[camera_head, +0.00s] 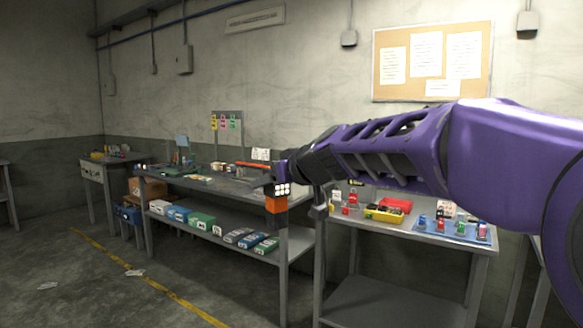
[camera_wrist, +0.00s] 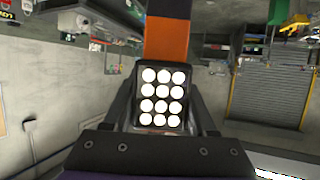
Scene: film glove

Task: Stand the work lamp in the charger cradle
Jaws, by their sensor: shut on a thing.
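The work lamp has a dark head with several bright round lights (camera_head: 282,190) and an orange body (camera_head: 277,204) below it. In the head view it hangs in the air in front of the long workbench, roughly upright. In the wrist view the lit face of the lamp (camera_wrist: 162,98) sits between the fingers, with the orange part (camera_wrist: 167,42) above it in the picture. My gripper (camera_head: 280,178) is shut on the lamp head; it also shows in the wrist view (camera_wrist: 163,110). I cannot pick out the charger cradle in either view.
The long workbench (camera_head: 215,186) carries small items, with boxes (camera_head: 202,220) on its lower shelf. The floor in front (camera_head: 60,270) is mostly open.

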